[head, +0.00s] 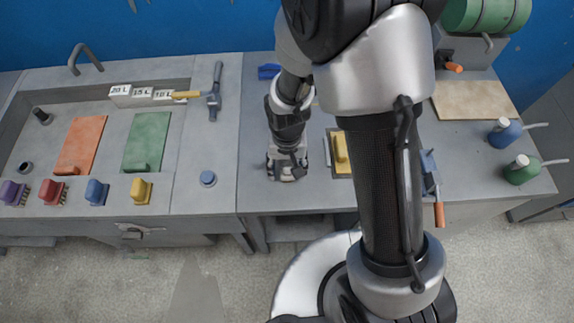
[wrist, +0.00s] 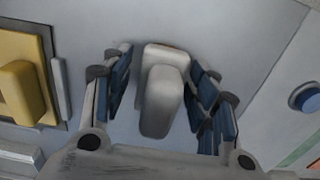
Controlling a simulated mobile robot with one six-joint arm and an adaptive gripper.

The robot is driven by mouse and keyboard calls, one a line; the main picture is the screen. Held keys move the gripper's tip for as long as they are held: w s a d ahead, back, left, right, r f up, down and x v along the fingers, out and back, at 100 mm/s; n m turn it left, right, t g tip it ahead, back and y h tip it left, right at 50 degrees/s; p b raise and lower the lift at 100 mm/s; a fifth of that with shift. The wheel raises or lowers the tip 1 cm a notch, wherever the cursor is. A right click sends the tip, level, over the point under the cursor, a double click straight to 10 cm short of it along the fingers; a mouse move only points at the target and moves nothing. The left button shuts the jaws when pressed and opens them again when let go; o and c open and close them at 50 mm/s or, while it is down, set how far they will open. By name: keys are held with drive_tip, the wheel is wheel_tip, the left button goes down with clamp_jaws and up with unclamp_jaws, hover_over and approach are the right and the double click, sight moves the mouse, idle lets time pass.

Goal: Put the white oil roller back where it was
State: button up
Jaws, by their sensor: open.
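In the wrist view the white oil roller (wrist: 163,92), a pale rounded handle over a wider block, is on the grey bench top between the two blue-padded fingers of my gripper (wrist: 165,100). The fingers are spread to either side of it, with a gap visible on each side. In the head view my gripper (head: 287,172) is low over the front of the right-hand bench. There the roller is mostly hidden by the gripper, so I cannot make it out clearly.
A yellow-handled tool on a yellow plate (head: 341,152) is just right of my gripper. A blue knob (head: 207,178) is on the left bench, which also holds orange (head: 82,140) and green (head: 147,138) panels and several coloured handled blocks. Bare bench lies behind the gripper.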

wheel_tip(320, 180, up, 13)
drive_tip(key=p, duration=0.4)
drive_tip(key=shift+f+p, duration=0.2)
drive_tip(key=shift+p, duration=0.1)
drive_tip(key=s+d+r+t, duration=0.1)
drive_tip(key=s+d+r, duration=0.15)
drive_tip(key=r, duration=0.45)
drive_tip(key=s+d+r+t, duration=0.1)
drive_tip(key=d+r, duration=0.3)
drive_tip(key=r, duration=0.3)
drive_tip(key=s+d+r+t, duration=0.2)
drive_tip(key=s+d+r, duration=0.2)
drive_tip(key=s+r, duration=0.3)
drive_tip(key=s, duration=0.3)
drive_tip(key=shift+d+t, duration=0.2)
drive_tip(key=shift+t, duration=0.1)
drive_tip(key=shift+d, duration=0.15)
